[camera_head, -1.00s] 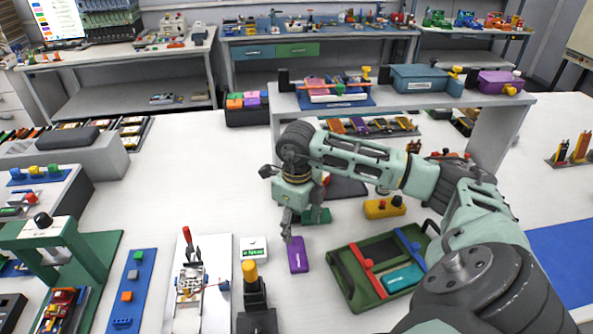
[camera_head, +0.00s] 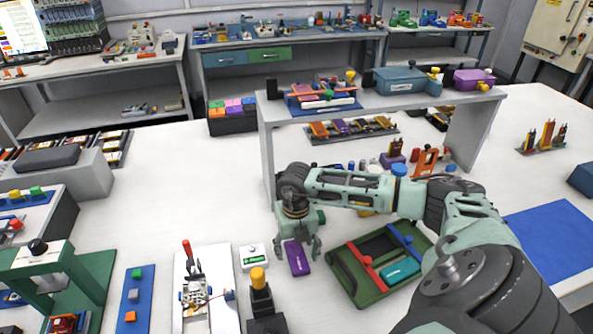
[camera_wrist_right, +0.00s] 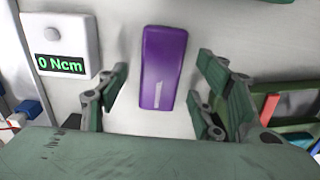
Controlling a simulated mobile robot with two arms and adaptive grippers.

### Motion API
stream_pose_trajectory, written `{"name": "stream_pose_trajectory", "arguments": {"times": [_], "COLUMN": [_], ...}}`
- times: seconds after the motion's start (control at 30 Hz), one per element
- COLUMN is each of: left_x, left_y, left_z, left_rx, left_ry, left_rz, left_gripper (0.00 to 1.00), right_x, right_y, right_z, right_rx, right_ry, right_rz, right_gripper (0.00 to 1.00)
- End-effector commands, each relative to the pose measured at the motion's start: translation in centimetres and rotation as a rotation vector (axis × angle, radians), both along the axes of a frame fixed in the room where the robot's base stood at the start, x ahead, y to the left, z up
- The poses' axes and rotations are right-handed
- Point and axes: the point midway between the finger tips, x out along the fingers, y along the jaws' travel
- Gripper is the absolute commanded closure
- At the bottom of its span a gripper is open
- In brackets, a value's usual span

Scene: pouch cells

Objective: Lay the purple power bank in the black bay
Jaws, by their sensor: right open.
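The purple power bank (camera_head: 297,258) lies flat on the white bench, left of the green tray. In the right wrist view the power bank (camera_wrist_right: 162,68) lies between the two fingers, with bare bench showing on both sides. My right gripper (camera_head: 300,246) is open and points down over it; the fingers (camera_wrist_right: 160,100) do not touch it. The green tray (camera_head: 348,284) has a red divider, a blue divider and a teal block (camera_head: 400,269). A black bay (camera_head: 377,246) in the tray looks empty. My left gripper is not in view.
A white meter reading "0 Ncm" (camera_wrist_right: 60,45) stands close left of the power bank. A black post with a yellow top (camera_head: 259,290) stands in front of it. A raised shelf (camera_head: 440,112) stands behind my right arm. A blue mat (camera_head: 550,238) lies at right.

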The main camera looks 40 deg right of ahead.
Motion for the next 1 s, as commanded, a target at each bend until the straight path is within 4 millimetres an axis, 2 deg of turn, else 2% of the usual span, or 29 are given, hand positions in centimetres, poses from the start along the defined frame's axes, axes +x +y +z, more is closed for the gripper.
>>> {"name": "stream_pose_trajectory", "arguments": {"times": [0.13, 0.37, 1.0], "left_x": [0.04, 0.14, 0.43], "left_y": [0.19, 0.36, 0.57], "left_z": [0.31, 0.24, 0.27], "left_rx": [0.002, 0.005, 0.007], "left_ry": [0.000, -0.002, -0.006], "left_rz": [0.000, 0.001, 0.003], "left_gripper": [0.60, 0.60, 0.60], "right_x": [-0.08, -0.06, -0.01], "right_y": [-0.01, -0.04, -0.06], "right_z": [-1.18, -1.29, -1.19], "right_rx": [0.000, -0.001, -0.001], "right_ry": [0.002, 0.000, 0.000], "right_rz": [0.000, 0.001, 0.000], "right_gripper": [0.39, 0.40, 0.96]}}
